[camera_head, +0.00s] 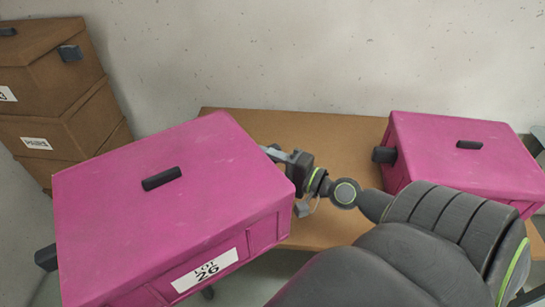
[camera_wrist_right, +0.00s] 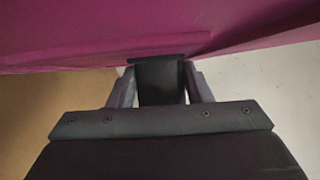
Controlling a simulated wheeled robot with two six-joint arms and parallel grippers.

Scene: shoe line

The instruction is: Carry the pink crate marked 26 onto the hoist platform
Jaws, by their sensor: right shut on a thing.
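The pink crate marked 26 (camera_head: 175,215) fills the left front of the head view, its lid shut and its white label facing me. My right gripper (camera_head: 297,172) is at its right end. In the right wrist view the gripper (camera_wrist_right: 160,85) is shut on the crate's dark side handle, with a finger on each side and the pink wall (camera_wrist_right: 100,35) just beyond. The crate's left handle (camera_head: 46,257) shows with no gripper on it. My left gripper is out of view. The crate's underside is hidden. I cannot make out a hoist platform.
A brown table (camera_head: 260,123) stands behind the crate against a pale wall. A second pink crate (camera_head: 455,150) sits on its right part. Brown crates (camera_head: 55,95) are stacked at the far left. Bare table top shows between the pink crates, partly behind my right arm.

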